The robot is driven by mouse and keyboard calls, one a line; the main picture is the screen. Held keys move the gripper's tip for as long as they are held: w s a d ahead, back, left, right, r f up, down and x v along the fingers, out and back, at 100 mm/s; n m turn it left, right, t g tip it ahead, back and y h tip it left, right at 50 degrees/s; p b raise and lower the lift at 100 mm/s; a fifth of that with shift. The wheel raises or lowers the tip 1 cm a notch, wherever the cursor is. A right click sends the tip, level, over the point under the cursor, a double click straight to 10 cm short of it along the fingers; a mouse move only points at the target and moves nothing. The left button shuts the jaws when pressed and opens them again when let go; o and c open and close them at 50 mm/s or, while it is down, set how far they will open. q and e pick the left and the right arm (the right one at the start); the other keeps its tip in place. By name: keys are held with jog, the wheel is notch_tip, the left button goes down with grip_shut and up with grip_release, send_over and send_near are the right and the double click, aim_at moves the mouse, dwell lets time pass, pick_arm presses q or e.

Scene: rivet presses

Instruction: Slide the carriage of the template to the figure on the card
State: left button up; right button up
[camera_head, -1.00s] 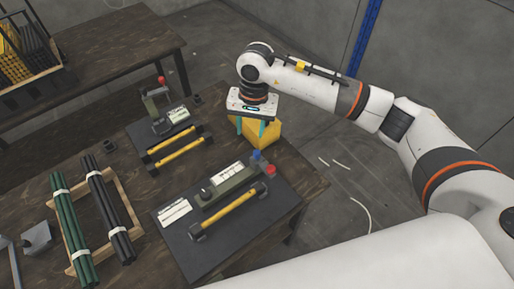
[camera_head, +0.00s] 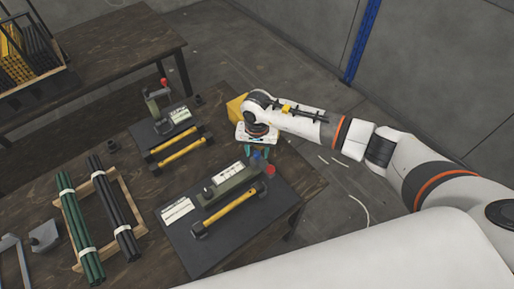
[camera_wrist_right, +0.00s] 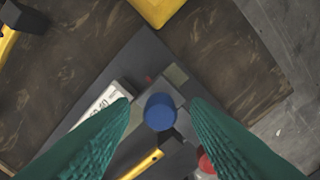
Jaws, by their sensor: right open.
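The near device, a grey-green block (camera_head: 228,186) with a white scale strip, lies on a dark mat (camera_head: 262,213). A blue knob (camera_head: 257,156) and a red knob (camera_head: 270,170) are at its far right end. Which part is the carriage I cannot tell. A white card (camera_head: 177,209) lies on the mat's left side; its figure is too small to read. My right gripper (camera_wrist_right: 160,118) is open above the device's far end. In the right wrist view the blue knob (camera_wrist_right: 160,112) appears between the green fingertips, with no clear contact. My left gripper is out of view.
A yellow-handled bar (camera_head: 229,208) lies beside the device. A second mat farther back holds a similar device (camera_head: 158,102) and two yellow bars. A yellow block (camera_head: 236,107) stands behind my right gripper. Green and black rods lie on a wooden rack (camera_head: 131,190) at left.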

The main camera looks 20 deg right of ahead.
jog(key=shift+c, duration=0.3)
grip_shut()
jog(key=s+a+b, duration=0.1)
jog(key=a, duration=0.2)
jog(key=s+a+b, duration=0.1)
jog(key=a, duration=0.1)
jog(key=s+a+b, duration=0.1)
jog(key=a, duration=0.2)
jog(key=shift+a, duration=0.35)
jog(key=shift+d, duration=0.1)
jog(key=shift+o, duration=0.3)
grip_release()
notch_tip(320, 180, up, 12)
jog(key=b, duration=0.4)
